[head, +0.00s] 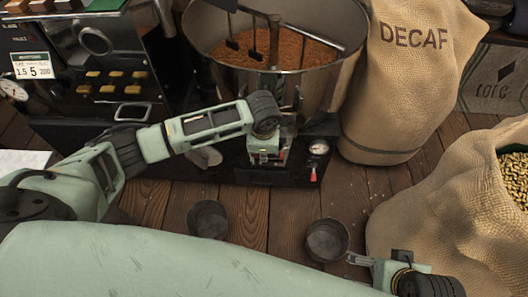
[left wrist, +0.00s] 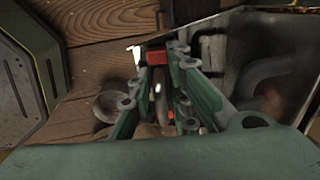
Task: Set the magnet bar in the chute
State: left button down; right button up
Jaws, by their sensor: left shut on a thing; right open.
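My left arm reaches across to the front of the roaster's round cooling pan. In the head view my left gripper (head: 264,158) points down below the pan and is mostly hidden by its own wrist. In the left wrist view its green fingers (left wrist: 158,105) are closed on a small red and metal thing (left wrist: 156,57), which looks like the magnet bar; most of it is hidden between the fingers. I cannot clearly make out the chute. My right gripper (head: 362,262) is open at the lower right, close beside a dark round cup (head: 327,240).
Another dark cup (head: 208,219) stands on the plank floor (head: 266,212). The cooling pan (head: 328,82) holds brown beans. A gauge (head: 318,148) and a red-tipped lever (head: 313,174) sit right of my left gripper. A DECAF sack (head: 405,85) and an open bean sack (head: 440,205) crowd the right.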

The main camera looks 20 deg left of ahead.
pick_arm(q)
jog(key=shift+s+d+f, duration=0.1)
jog(key=shift+s+f, duration=0.15)
jog(key=shift+s, duration=0.05)
jog(key=c, duration=1.6)
grip_release()
jog(key=shift+o, duration=0.2)
jog(key=shift+r, duration=0.1)
jog(key=shift+r, duration=0.35)
notch_tip(320, 180, up, 11)
jog(key=s, duration=0.2)
jog(key=shift+d, duration=0.25)
